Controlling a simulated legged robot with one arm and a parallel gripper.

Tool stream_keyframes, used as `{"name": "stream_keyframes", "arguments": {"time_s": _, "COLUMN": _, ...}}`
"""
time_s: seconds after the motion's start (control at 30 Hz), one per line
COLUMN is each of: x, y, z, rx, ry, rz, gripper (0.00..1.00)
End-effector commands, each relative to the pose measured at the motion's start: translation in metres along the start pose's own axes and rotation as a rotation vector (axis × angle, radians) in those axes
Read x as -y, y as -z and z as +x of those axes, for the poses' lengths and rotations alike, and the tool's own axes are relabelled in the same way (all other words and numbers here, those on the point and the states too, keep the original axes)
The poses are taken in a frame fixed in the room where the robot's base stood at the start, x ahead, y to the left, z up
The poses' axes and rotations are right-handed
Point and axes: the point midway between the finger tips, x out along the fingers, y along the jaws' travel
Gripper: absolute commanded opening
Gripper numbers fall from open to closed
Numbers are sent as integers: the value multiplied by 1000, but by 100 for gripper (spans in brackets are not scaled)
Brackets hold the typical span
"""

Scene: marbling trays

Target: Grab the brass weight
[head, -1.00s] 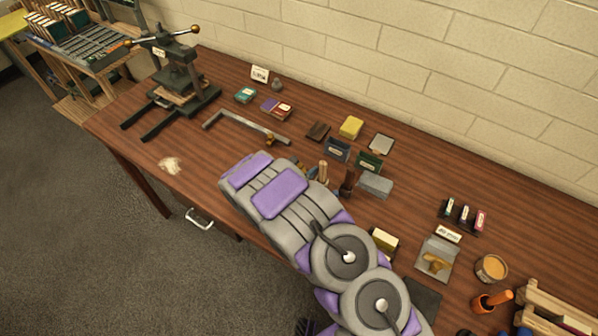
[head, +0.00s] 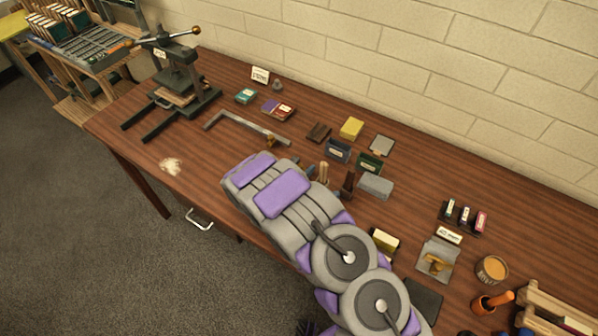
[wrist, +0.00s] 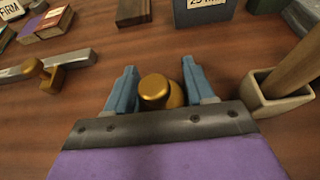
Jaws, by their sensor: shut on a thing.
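The brass weight (wrist: 155,90) is a small golden piece with a rounded, knob-like top. In the wrist view it stands between the two blue fingers of my gripper (wrist: 161,85), which is shut on it. Its lower part is partly hidden behind the gripper's dark front edge. In the head view my own arm covers the weight and most of the gripper. I cannot tell whether the weight still touches the table.
A metal bar frame with a brass knob (wrist: 36,69) lies left of my gripper. A pale square holder (wrist: 280,100) with a wooden handle stands close on the right. A dark labelled block (wrist: 202,13) and a brown block (wrist: 133,11) stand beyond. A press (head: 175,78) stands far left.

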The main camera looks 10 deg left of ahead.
Motion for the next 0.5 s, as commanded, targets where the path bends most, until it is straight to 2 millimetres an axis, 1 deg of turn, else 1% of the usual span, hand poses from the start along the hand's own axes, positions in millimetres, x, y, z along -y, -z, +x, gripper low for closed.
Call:
{"name": "stream_keyframes", "arguments": {"time_s": 0.03, "x": 2, "y": 1, "z": 1, "rx": -3, "ry": 4, "rz": -1, "gripper": 7}}
{"name": "stream_keyframes", "arguments": {"time_s": 0.1, "x": 2, "y": 1, "z": 1, "rx": -3, "ry": 4, "rz": -1, "gripper": 0}}
{"name": "stream_keyframes", "arguments": {"time_s": 0.37, "x": 2, "y": 1, "z": 1, "rx": -2, "ry": 4, "rz": -1, "gripper": 0}}
{"name": "stream_keyframes", "arguments": {"time_s": 0.5, "x": 1, "y": -5, "z": -2, "rx": -1, "ry": 2, "rz": -1, "gripper": 0}}
